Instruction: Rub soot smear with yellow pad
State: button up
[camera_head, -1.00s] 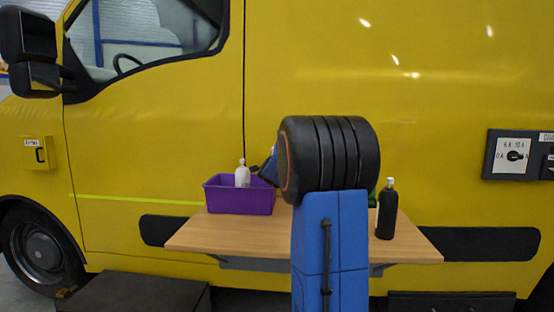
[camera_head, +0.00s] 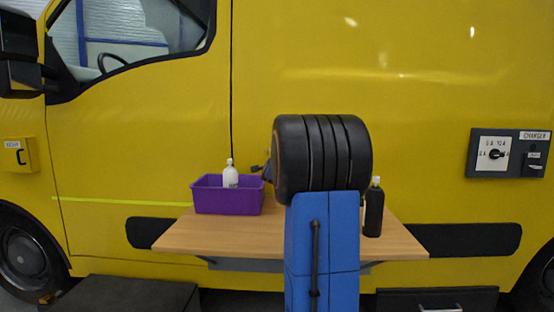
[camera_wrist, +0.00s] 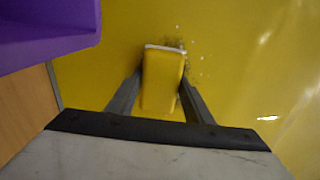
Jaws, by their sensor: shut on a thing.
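The yellow pad (camera_wrist: 163,80) with a white far edge is between the two fingers of my gripper (camera_wrist: 158,95) in the wrist view. My gripper is shut on it. The pad's far end is at or very near the yellow van panel (camera_wrist: 240,90); contact is not certain. The soot smear (camera_wrist: 176,43) shows as dark and pale specks just beyond and to the right of the pad's far end. Part of it may be hidden by the pad. In the head view my arm hides the pad and the smear.
A purple bin (camera_head: 228,200) with a white bottle (camera_head: 230,175) stands on the wooden shelf (camera_head: 200,236); the bin (camera_wrist: 45,35) is close left in the wrist view. A black bottle (camera_head: 374,210) stands at the shelf's right. A charger panel (camera_head: 508,153) is far right.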

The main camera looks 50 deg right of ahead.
aim_at(265, 148)
jog(key=s+d, duration=0.4)
jog(key=s, duration=0.1)
jog(key=shift+d, duration=0.3)
dwell(0.5)
jog(key=shift+s+r, duration=0.1)
jog(key=shift+r, duration=0.05)
jog(key=shift+w+a+r, duration=0.2)
jog(key=shift+w+a, duration=1.25)
jog(key=shift+w, duration=0.3)
jog(key=shift+w+a+r, duration=0.2)
jog(key=shift+w+a, duration=1.3)
jog(key=shift+w, duration=0.25)
jog(key=shift+w+a+r, duration=0.2)
jog(key=shift+w+a, duration=1.25)
jog(key=shift+w, duration=0.3)
jog(key=shift+r, duration=0.1)
jog(key=shift+w+r, duration=0.1)
jog(key=shift+r, duration=0.55)
jog(key=s+d, duration=0.9)
jog(key=s, duration=0.1)
jog(key=shift+s, duration=0.15)
